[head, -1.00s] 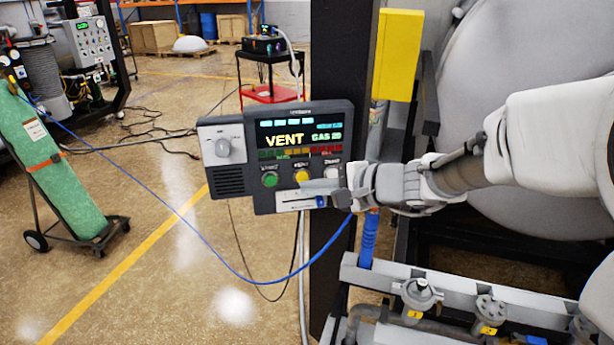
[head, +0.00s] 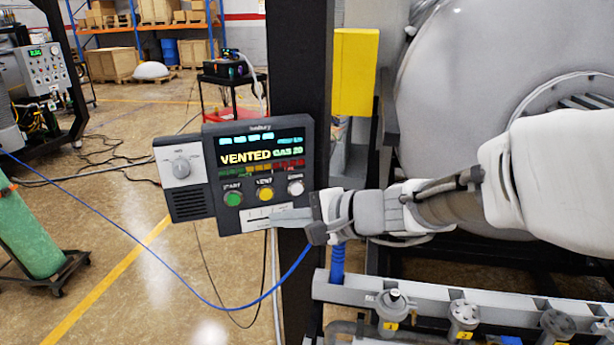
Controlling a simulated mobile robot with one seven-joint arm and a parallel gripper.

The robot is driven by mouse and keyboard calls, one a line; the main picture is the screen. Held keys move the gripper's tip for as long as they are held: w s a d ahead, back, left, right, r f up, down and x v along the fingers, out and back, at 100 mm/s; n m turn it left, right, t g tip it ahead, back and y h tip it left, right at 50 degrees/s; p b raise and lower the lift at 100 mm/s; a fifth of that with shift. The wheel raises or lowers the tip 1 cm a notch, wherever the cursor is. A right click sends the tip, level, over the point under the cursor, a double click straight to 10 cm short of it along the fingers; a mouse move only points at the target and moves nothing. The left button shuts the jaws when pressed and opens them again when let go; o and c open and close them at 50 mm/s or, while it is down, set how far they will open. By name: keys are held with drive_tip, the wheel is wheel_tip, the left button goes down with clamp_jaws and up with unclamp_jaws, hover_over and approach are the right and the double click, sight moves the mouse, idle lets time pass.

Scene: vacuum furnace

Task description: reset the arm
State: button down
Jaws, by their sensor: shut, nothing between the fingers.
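My arm comes in from the right, and my gripper (head: 278,217) is shut and empty in front of the lower right part of the control panel (head: 190,205). It overlaps the white strip under the buttons in the picture; I cannot tell whether it touches. The panel's screen (head: 261,150) reads "VENTED GAS 20". Below the screen are a green START button (head: 233,199), a yellow VENT button (head: 265,194) and a white button (head: 296,188). A grey knob (head: 181,167) is on the panel's left part.
A dark post (head: 298,70) stands behind the panel. The large grey furnace vessel (head: 450,90) is behind my arm. A rail with several valves (head: 464,314) runs below it. A blue cable (head: 130,255) hangs at left, near a green cylinder (head: 30,235). Open floor lies left.

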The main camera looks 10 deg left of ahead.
drive_tip(key=s+d+n+h, duration=0.4)
drive_tip(key=s+d+h, duration=0.2)
drive_tip(key=s+d, duration=0.3)
drive_tip(key=s+d+f+n+h, duration=0.1)
drive_tip(key=s+d+n+h, duration=0.3)
drive_tip(key=s+d, duration=0.5)
drive_tip(key=d+h, duration=0.1)
drive_tip(key=d, duration=0.6)
drive_tip(key=shift+f+n+h, duration=0.15)
drive_tip(key=shift+n+h, duration=0.15)
drive_tip(key=shift+h, duration=0.1)
drive_tip(key=shift+d, duration=0.2)
idle(0.7)
